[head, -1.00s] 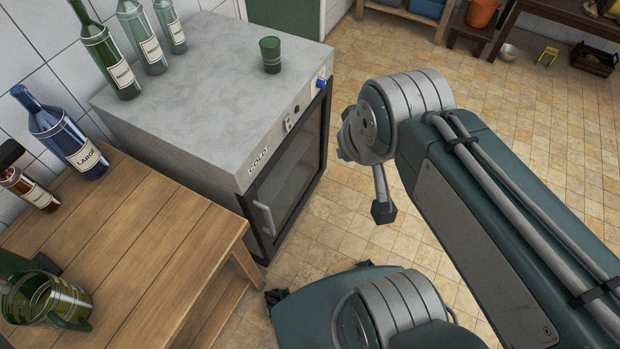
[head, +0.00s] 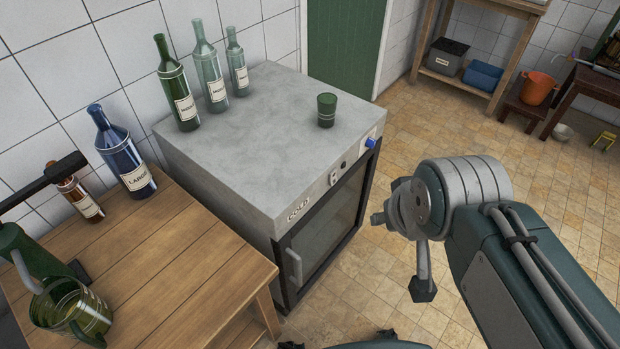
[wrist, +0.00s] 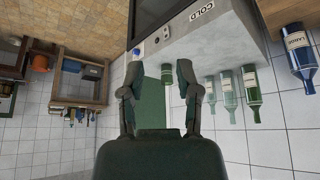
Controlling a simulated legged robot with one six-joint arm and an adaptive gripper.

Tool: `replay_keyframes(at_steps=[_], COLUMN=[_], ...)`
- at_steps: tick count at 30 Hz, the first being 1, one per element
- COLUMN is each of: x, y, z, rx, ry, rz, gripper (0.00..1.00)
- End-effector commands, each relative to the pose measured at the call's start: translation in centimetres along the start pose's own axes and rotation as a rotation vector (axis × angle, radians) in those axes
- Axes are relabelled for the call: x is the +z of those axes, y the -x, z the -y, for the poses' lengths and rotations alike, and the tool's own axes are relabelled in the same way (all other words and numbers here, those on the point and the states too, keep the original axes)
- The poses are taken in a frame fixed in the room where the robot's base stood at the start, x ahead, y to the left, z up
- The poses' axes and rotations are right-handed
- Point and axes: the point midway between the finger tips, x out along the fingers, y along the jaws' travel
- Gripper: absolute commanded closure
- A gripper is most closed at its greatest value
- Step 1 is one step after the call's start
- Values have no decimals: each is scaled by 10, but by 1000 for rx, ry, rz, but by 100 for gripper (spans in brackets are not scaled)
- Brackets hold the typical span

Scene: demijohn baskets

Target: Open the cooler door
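The cooler is a grey box marked COLD (head: 240,150) in the head view. Its dark-framed glass door (head: 330,235) looks shut. A pale upright handle (head: 294,268) sits at the door's left edge. In the upside-down wrist view, the cooler's grey top (wrist: 215,50) and COLD label show, with a dark strip of the door front (wrist: 146,9) at the upper edge. My gripper (wrist: 157,82) is open, its two dark fingers apart and nothing held between them. It is clear of the handle. In the head view my arm is right of the cooler, and its fingers cannot be made out.
A green cup (head: 326,110) and several bottles (head: 178,90) stand on the cooler. A wooden table (head: 180,265) adjoins its left side, with a blue bottle (head: 122,155) and green jug (head: 70,310). Tiled floor (head: 450,125) is open to the right. Shelves stand farther back.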

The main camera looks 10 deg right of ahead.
Motion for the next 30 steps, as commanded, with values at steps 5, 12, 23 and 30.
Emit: replay_keyframes(at_steps=[5,12,23,30], x=[-2,-13,-25,-29], y=[-6,-43,-113,-165], z=[1,10,24,30], rx=[-13,-99,-255,-369], ry=[-18,-142,-380,-556], rz=[34,253,589,790], gripper=[43,43,43,43])
